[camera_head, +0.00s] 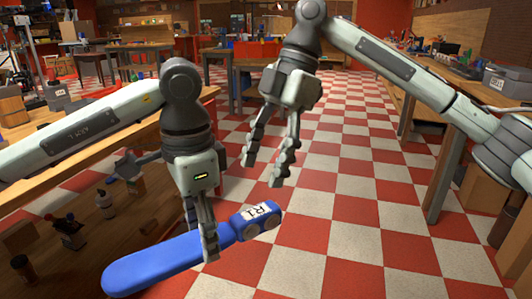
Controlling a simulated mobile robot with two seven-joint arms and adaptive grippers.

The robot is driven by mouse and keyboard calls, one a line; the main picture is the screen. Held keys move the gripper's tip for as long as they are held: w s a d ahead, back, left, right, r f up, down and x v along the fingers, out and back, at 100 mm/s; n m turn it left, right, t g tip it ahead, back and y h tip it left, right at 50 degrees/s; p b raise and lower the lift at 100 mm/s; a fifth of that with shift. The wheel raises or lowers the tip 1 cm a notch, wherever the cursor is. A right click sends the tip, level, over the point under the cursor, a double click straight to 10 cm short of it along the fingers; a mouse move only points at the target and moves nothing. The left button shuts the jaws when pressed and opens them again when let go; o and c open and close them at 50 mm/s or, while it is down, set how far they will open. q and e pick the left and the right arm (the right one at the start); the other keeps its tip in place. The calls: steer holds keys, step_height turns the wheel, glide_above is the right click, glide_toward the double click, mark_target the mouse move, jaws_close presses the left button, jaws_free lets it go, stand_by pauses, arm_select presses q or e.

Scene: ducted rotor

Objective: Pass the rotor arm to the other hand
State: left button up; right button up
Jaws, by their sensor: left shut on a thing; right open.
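The rotor arm (160,264) is a long blue piece with a rounded wide end at lower left. Its narrower right end has a white label and round grey parts. My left gripper (209,250) points down and is shut on the rotor arm near its labelled end. The grip hides a short stretch of it. My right gripper (263,172) is open and empty, above and a little right of the labelled end, with its fingers apart and pointing down. It does not appear to touch the rotor arm.
A wooden workbench (60,200) with bottles and small items is at left, beside and partly below the rotor arm. Another bench (440,105) with a grey box (507,82) runs along the right. The red and white checkered floor (350,200) between them is open.

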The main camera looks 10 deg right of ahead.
mark_target(247, 211)
steer(key=x, duration=1)
steer(key=shift+a+f, duration=0.15)
steer(key=shift+f, duration=0.05)
steer(key=shift+c, duration=0.2)
arm_select(q)
steer(key=shift+d, duration=0.1)
arm_select(e)
jaws_close()
arm_select(q)
steer(key=o, duration=1.5)
